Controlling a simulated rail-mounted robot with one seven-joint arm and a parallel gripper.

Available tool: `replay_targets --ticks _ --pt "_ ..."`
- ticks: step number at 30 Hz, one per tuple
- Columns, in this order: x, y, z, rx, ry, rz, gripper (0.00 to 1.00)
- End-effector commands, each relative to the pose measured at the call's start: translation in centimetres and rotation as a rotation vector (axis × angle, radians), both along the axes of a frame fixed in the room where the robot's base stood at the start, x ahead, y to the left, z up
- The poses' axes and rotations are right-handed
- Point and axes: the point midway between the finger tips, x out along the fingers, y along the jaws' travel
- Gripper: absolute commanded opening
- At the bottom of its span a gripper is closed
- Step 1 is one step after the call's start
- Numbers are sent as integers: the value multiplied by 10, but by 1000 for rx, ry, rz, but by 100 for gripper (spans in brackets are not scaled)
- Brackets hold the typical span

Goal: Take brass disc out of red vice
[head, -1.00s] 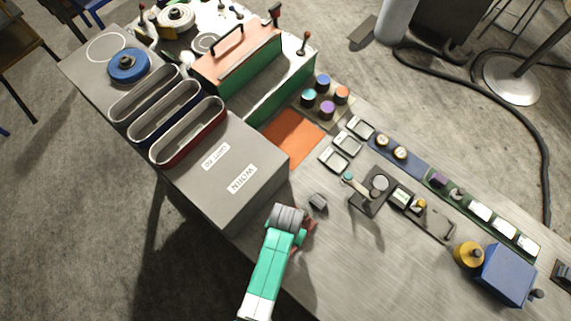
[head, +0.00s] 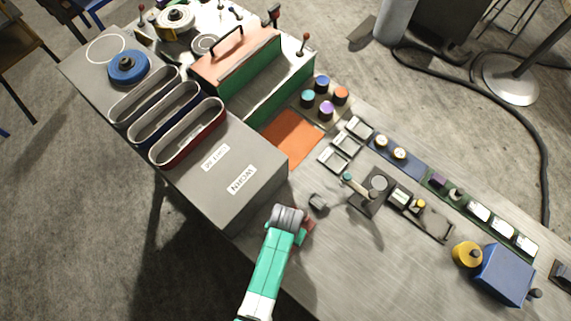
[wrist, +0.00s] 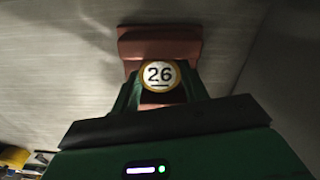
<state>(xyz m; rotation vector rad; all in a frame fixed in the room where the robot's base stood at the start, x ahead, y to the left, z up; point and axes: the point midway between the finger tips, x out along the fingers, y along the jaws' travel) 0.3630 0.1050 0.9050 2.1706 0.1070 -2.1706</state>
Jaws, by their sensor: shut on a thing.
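The brass disc (wrist: 160,76) shows in the wrist view as a round white face marked 26 with a brass-coloured rim. The red vice (wrist: 158,43) shows behind it, with another red part just below the disc. The disc lines up with the vice; I cannot tell whether the jaws touch it. My gripper (wrist: 160,94) is shut on the disc, its dark green fingers on either side. In the head view my gripper (head: 302,234) is low at the bench's near edge and partly hides the red vice (head: 310,225). The disc is hidden there.
A grey box with labels (head: 215,175) stands close left of my arm. A small dark block (head: 318,202) lies just beyond the vice. A black fixture with a lever (head: 371,190) stands to the right. The bench front right of my gripper is clear.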

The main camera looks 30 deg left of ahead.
Motion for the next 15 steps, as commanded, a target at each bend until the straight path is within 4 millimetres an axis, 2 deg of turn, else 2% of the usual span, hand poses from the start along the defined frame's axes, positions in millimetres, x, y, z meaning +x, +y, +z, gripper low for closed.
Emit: replay_targets --ticks 1,9,12,15 --pt "0 0 12 0 -1 0 11" --pt "1 0 69 0 -1 -1 11" --pt "1 0 86 0 -1 -1 11" --pt "0 0 96 0 -1 0 11"
